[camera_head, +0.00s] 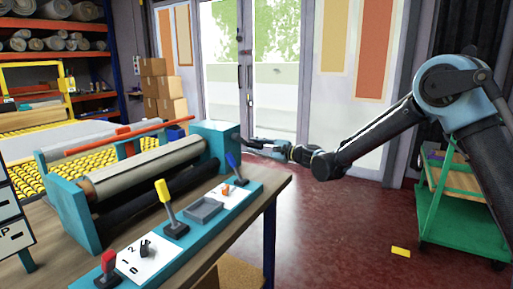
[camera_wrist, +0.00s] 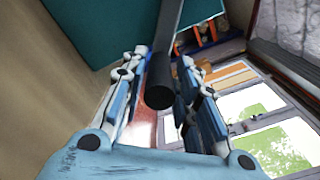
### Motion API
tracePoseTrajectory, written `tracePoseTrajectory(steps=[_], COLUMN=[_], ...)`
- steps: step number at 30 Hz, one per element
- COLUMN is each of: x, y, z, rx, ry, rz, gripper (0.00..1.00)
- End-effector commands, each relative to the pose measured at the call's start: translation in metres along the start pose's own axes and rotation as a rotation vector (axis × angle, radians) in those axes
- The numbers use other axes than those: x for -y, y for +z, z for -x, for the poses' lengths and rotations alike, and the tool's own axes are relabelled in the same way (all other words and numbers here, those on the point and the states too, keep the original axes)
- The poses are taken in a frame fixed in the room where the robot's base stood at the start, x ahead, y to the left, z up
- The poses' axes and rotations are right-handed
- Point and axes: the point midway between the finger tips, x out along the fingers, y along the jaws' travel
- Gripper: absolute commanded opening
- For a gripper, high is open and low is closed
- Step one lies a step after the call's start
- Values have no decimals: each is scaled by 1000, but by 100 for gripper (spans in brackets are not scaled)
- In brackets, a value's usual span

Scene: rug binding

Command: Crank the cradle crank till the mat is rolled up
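The teal cradle (camera_head: 213,135) stands on the bench with a beige roll, seemingly the mat (camera_head: 150,168), lying over a dark roller. In the head view my gripper (camera_head: 262,146) is at the right side of the cradle's end box, where the crank is too small to make out. In the wrist view the crank's dark round handle (camera_wrist: 158,88) points toward me between the two fingers of my gripper (camera_wrist: 164,85). The fingers are apart, one on each side of the handle. I cannot tell whether either touches it. The teal end box also shows in the wrist view (camera_wrist: 95,28).
The bench front has a teal control panel with red (camera_head: 107,264), yellow (camera_head: 164,195) and blue (camera_head: 233,162) levers. A green cart (camera_head: 437,205) stands at right. Cardboard boxes (camera_head: 163,90) and roll shelves are behind. The red floor between bench and cart is mostly clear.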

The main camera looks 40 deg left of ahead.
Motion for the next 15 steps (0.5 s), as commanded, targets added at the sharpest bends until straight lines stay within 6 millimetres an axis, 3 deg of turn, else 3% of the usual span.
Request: tracePoseTrajectory(steps=[10,15], x=[0,0], y=[2,3], z=[-1,11], rx=[4,5], ry=[1,2], rz=[-3,-4], gripper=[40,40])
